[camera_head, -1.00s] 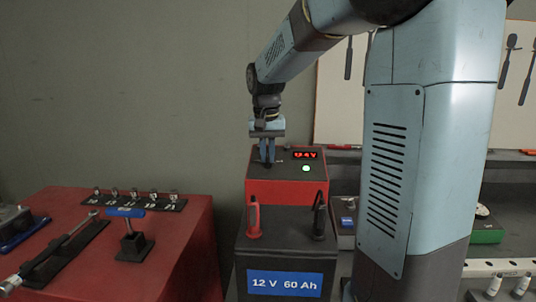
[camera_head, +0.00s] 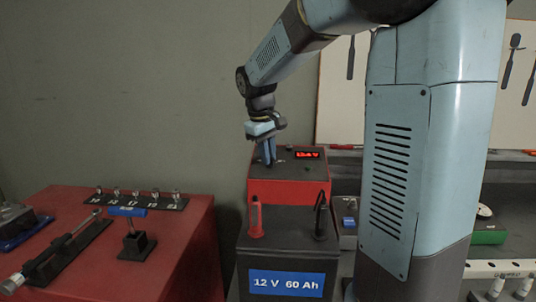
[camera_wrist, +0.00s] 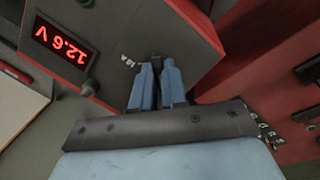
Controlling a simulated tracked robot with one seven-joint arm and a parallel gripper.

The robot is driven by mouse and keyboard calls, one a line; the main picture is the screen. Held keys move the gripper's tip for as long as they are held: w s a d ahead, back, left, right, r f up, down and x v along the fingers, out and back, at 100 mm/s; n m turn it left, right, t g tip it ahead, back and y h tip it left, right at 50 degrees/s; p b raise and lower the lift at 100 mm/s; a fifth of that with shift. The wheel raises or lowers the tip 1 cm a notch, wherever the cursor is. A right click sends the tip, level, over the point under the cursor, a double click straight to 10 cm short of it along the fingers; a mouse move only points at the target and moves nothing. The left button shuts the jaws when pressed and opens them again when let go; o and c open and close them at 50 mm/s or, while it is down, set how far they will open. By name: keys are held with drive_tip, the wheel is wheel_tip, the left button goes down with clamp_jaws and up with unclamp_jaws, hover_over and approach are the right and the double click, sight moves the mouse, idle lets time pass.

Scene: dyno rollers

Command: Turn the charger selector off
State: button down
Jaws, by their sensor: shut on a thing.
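The charger (camera_head: 290,188) is a red box with a dark top face, standing behind the battery. Its red display (camera_head: 307,155) is lit; in the wrist view the display (camera_wrist: 61,42) reads 12.6 V, upside down. The round lamp (camera_wrist: 88,88) near the display looks dark. My gripper (camera_head: 269,162) points down at the left part of the charger's top, tilted. In the wrist view my gripper (camera_wrist: 157,72) is shut on the dark selector knob (camera_wrist: 156,60), which is mostly hidden between the blue fingers.
The battery (camera_head: 286,258) marked 12 V 60 Ah stands in front, with a red clamp (camera_head: 255,218) and a black clamp (camera_head: 321,216) upright on it. A red bench (camera_head: 190,245) with tools and sockets is at left. My arm column fills the right.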

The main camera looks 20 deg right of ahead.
drive_tip(key=shift+a+r+n, duration=0.1)
drive_tip(key=shift+n, duration=0.2)
drive_tip(key=c, duration=1.2)
unclamp_jaws()
drive_tip(key=shift+o, duration=0.2)
wheel_tip(320, 180, up, 13)
drive_tip(key=s+a, duration=0.1)
drive_tip(key=a, duration=0.1)
drive_tip(key=shift+a+r, duration=0.15)
drive_tip(key=shift+s, duration=0.2)
